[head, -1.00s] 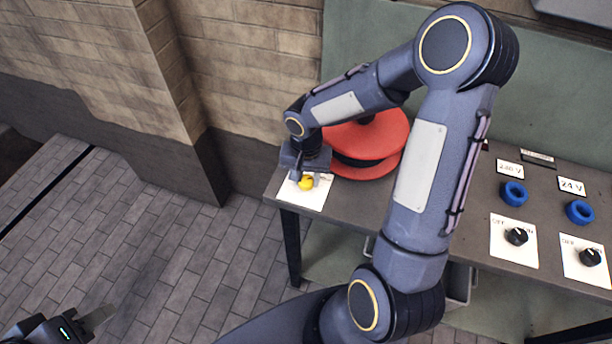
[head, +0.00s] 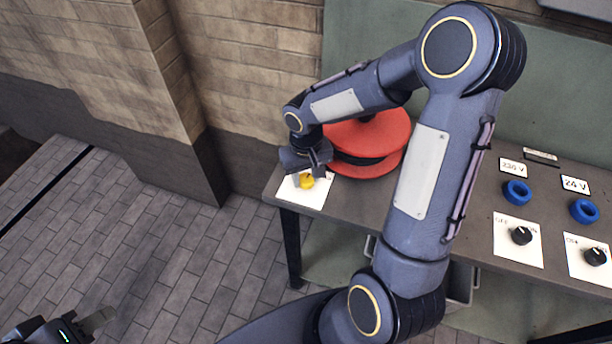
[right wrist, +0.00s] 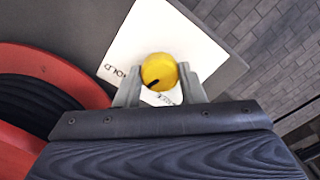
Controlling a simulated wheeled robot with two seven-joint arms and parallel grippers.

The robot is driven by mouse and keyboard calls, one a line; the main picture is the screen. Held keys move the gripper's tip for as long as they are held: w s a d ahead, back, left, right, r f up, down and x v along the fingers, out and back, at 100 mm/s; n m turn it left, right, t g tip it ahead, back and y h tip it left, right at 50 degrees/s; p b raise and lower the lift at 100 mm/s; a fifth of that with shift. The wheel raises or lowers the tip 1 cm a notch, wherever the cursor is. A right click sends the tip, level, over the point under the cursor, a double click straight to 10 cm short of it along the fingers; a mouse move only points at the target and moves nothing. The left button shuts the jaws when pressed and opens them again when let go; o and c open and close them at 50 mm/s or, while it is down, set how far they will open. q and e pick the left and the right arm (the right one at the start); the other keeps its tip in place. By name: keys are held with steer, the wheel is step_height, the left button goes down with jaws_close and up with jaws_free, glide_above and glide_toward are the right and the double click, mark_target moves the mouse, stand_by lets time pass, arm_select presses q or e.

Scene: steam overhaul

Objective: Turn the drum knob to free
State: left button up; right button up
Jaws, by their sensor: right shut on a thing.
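The drum knob (head: 307,181) is yellow and round, on a white card (head: 312,198) at the left end of the bench. In the right wrist view, the knob (right wrist: 159,71) sits between the fingertips of my right gripper (right wrist: 158,84), which is shut on it. A dark pointer mark on the knob lies at its lower left in that view, between partly hidden lettering on the card, one word ending in "OLD". The red cable drum (head: 368,140) stands just behind the knob. My left gripper (head: 95,322) is low at the left, over the floor, its opening unclear.
On the bench (head: 465,235) to the right are blue rings (head: 517,192) below voltage labels and black knobs (head: 521,235) on white cards. My right arm crosses above the bench. A brick wall (head: 250,60) stands behind. The floor at left is clear.

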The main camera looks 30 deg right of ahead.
mark_target(306, 178)
steer(key=n, duration=0.6)
steer(key=shift+n, duration=0.3)
steer(key=n, duration=0.5)
steer(key=shift+n, duration=0.4)
steer(key=o, duration=1)
step_height(306, 178, up, 8)
steer(key=shift+f, duration=0.1)
